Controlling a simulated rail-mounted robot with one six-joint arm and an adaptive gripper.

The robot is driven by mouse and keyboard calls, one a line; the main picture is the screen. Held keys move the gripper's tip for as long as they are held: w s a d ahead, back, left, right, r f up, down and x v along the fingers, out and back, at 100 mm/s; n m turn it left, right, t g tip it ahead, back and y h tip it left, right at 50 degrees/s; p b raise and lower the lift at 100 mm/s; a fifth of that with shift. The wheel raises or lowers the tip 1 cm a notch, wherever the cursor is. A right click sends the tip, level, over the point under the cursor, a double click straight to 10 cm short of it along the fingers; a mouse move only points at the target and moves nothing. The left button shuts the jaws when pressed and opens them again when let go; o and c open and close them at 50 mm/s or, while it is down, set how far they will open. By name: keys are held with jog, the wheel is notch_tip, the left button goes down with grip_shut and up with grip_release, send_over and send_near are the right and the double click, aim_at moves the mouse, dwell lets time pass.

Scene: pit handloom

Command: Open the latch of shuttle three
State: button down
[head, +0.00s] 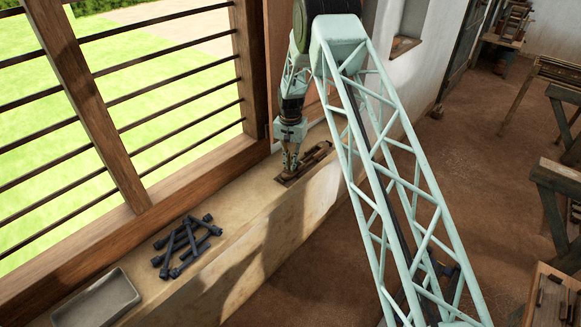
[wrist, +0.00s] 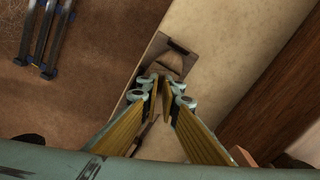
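A wooden shuttle block (head: 318,157) with dark slots lies on the pale ledge under the barred window, and its dark-ended far part (wrist: 176,58) shows in the wrist view. I cannot read a number on it. My gripper (head: 289,174) points down at the near end of this block. In the wrist view the two yellow-padded fingers (wrist: 160,84) converge over the wood, with a narrow gap between them. The fingertips hide the part beneath, so I cannot make out the latch or whether they touch or pinch it.
Several dark blue-grey bar-shaped pieces (head: 187,244) lie in a pile nearer on the ledge (head: 236,211), beside a grey tray (head: 97,300). Window bars and a wooden frame (head: 190,178) border the ledge. Wooden benches (head: 556,190) stand across the brown floor at right.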

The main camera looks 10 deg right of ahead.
jog(key=c, duration=2.9)
grip_release()
jog(key=shift+r, duration=0.1)
jog(key=shift+r, duration=3.9)
jog(key=shift+c, duration=1)
jog(key=shift+r, duration=0.15)
jog(key=shift+c, duration=0.3)
